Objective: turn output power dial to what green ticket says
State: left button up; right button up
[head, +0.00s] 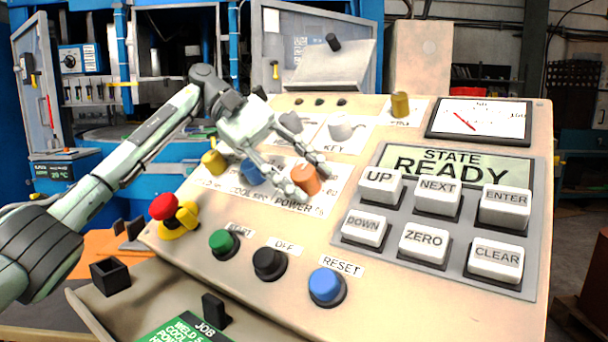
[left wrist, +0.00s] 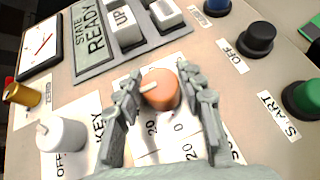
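The output power dial is an orange knob (head: 305,179) on the sloped panel, above the POWER label. In the left wrist view the orange dial (left wrist: 160,93) has a pale pointer mark towards the left; scale numbers such as 20 and 0 show below it. My left gripper (head: 307,180) has one finger on each side of the dial, and in the left wrist view its fingers (left wrist: 160,85) lie close against both sides with no clear gap. The green ticket (head: 182,331) is at the bottom edge, partly cut off; its power value is not readable. My right gripper is not in view.
A blue dial (head: 252,171) and yellow knob (head: 213,162) stand left of the orange dial, a white key knob (head: 341,131) above. Green (head: 224,242), black (head: 269,263) and blue (head: 327,286) buttons are below. The keypad (head: 430,233) is to the right.

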pick_arm(q)
jog(key=shift+o, duration=1.2)
jog(key=v, duration=0.7)
jog(key=shift+a+r, duration=0.15)
jog(key=shift+a, duration=0.05)
